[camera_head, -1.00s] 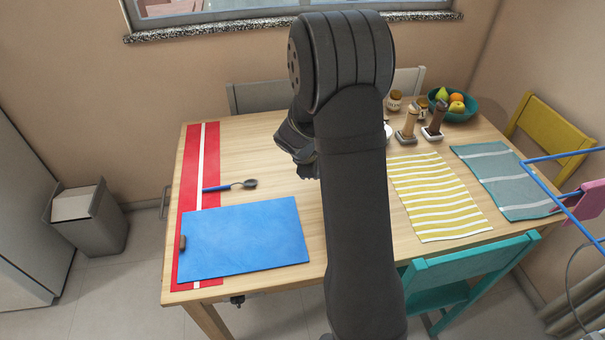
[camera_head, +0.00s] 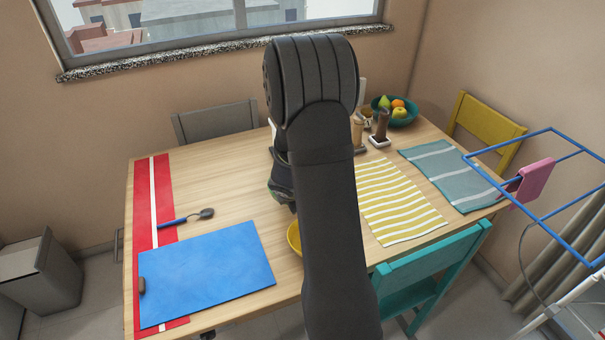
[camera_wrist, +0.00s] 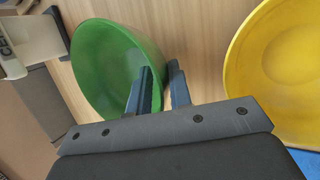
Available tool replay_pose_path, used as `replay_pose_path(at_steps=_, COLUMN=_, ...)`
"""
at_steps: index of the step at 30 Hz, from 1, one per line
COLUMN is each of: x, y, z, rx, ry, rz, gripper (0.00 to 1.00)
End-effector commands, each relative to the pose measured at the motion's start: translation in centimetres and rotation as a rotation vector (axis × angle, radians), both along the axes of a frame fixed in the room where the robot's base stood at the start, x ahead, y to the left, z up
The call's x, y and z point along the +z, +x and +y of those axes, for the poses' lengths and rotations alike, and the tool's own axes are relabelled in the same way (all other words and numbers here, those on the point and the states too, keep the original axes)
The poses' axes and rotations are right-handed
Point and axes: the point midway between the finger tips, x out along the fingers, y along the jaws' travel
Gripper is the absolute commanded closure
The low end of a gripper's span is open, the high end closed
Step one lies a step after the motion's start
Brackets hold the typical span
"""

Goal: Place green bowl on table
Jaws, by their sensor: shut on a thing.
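The green bowl (camera_wrist: 104,62) is tilted in the wrist view. My gripper (camera_wrist: 160,70) is shut on its rim at the right side, one finger inside the bowl and one outside. In the head view my arm hides most of it; only a small green patch (camera_head: 281,191) shows at my gripper. The wooden table (camera_head: 228,195) is behind the bowl; I cannot tell whether the bowl touches it. A yellow bowl (camera_wrist: 285,75) is to the right in the wrist view, and part of it shows beside my arm in the head view (camera_head: 293,238).
Striped yellow (camera_head: 398,200) and teal (camera_head: 450,172) cloths lie at the right. A teal fruit bowl (camera_head: 404,120) stands at the back right. Bare wood shows near the table's middle.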

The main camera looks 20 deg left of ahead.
Motion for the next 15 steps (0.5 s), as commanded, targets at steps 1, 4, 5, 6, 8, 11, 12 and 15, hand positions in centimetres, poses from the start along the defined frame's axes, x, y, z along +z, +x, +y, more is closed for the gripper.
replay_pose_path(at_steps=1, x=0.0, y=1.0, z=0.2, rx=-0.005, ry=0.002, rz=-0.002, gripper=1.0)
replay_pose_path(at_steps=4, x=0.0, y=3.0, z=0.5, rx=-0.006, ry=0.001, rz=-0.001, gripper=1.0)
replay_pose_path(at_steps=5, x=0.0, y=3.6, z=0.7, rx=-0.006, ry=0.002, rz=-0.002, gripper=1.0)
replay_pose_path(at_steps=6, x=0.0, y=4.3, z=0.8, rx=-0.006, ry=0.002, rz=-0.001, gripper=1.0)
replay_pose_path(at_steps=8, x=0.0, y=5.7, z=1.1, rx=-0.006, ry=0.002, rz=-0.003, gripper=1.0)
replay_pose_path(at_steps=11, x=0.0, y=7.9, z=1.5, rx=-0.008, ry=0.003, rz=-0.002, gripper=1.0)
replay_pose_path(at_steps=12, x=0.0, y=9.0, z=1.8, rx=-0.008, ry=0.003, rz=-0.003, gripper=1.0)
replay_pose_path(at_steps=15, x=0.0, y=11.4, z=2.2, rx=-0.008, ry=0.003, rz=-0.002, gripper=1.0)
